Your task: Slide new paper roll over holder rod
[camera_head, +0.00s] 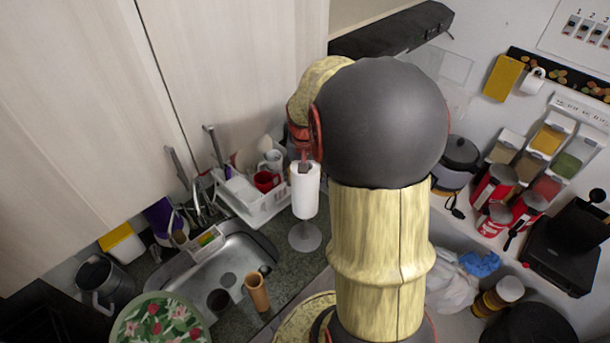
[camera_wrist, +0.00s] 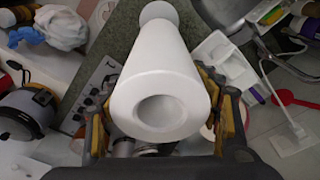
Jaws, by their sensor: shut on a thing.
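The white paper roll (camera_head: 306,192) is upright at the counter's edge in the head view. My gripper (camera_head: 304,166) is at its top end, partly hidden by my arm. In the wrist view my gripper (camera_wrist: 160,88) has its yellow fingers on both sides of the roll (camera_wrist: 165,75), shut on it. The roll's open core faces the camera, and no rod tip shows in it. The holder's round grey base (camera_head: 304,238) is below the roll, with a gap between them. A pale disc, probably this base (camera_wrist: 158,12), shows beyond the roll. How much rod is inside the roll is hidden.
A white dish rack (camera_head: 265,205) with cups stands close left of the roll. The sink (camera_head: 228,268) is in front, with a brown cup (camera_head: 257,292) near its edge. Cabinet doors (camera_head: 225,70) rise behind. A cooker (camera_head: 458,158) stands right of my arm.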

